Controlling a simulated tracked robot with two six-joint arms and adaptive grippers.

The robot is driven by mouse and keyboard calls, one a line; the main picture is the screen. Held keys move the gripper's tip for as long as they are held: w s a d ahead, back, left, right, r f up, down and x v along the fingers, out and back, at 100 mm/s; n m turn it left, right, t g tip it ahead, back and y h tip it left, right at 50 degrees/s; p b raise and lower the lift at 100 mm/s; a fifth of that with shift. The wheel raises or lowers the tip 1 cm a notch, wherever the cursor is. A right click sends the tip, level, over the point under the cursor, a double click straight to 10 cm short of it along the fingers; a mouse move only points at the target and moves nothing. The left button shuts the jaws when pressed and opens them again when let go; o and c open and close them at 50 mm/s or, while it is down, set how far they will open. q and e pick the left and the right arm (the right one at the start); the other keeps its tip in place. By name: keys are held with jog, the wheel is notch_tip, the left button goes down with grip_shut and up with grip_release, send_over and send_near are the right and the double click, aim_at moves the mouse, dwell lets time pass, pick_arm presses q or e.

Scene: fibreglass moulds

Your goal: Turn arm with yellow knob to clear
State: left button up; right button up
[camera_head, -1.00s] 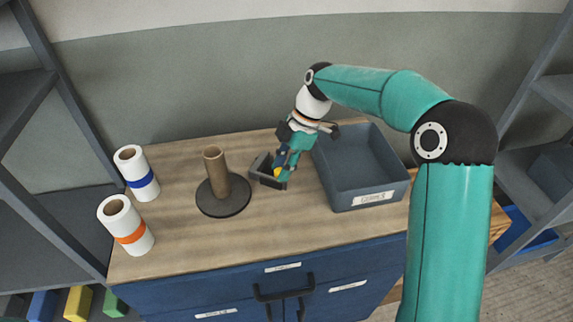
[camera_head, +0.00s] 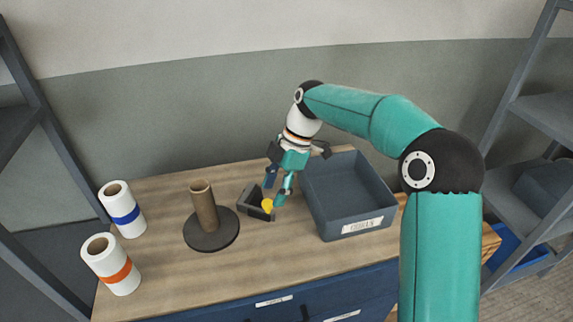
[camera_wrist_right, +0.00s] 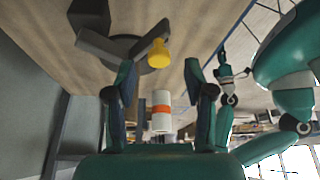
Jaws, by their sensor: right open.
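The yellow knob (camera_head: 267,205) sits at the right end of a small dark grey arm (camera_head: 251,208) on the table, right of the post stand. My right gripper (camera_head: 276,189) is open, just above and behind the knob, pointing down. In the right wrist view, the yellow knob (camera_wrist_right: 158,53) shows clear of the open fingers of my right gripper (camera_wrist_right: 160,92), beyond them. The dark grey arm (camera_wrist_right: 105,42) runs to the upper left there. Contact between fingers and knob cannot be made out. My left gripper does not show in the head view.
An open grey bin (camera_head: 352,222) stands close to the gripper's right. A brown post on a dark round base (camera_head: 211,233) stands left. White rolls with a blue band (camera_head: 124,214) and an orange band (camera_head: 114,271) stand at the left edge. The front of the table is clear.

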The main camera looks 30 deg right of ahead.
jog(key=v, duration=0.9)
jog(key=shift+s, duration=0.15)
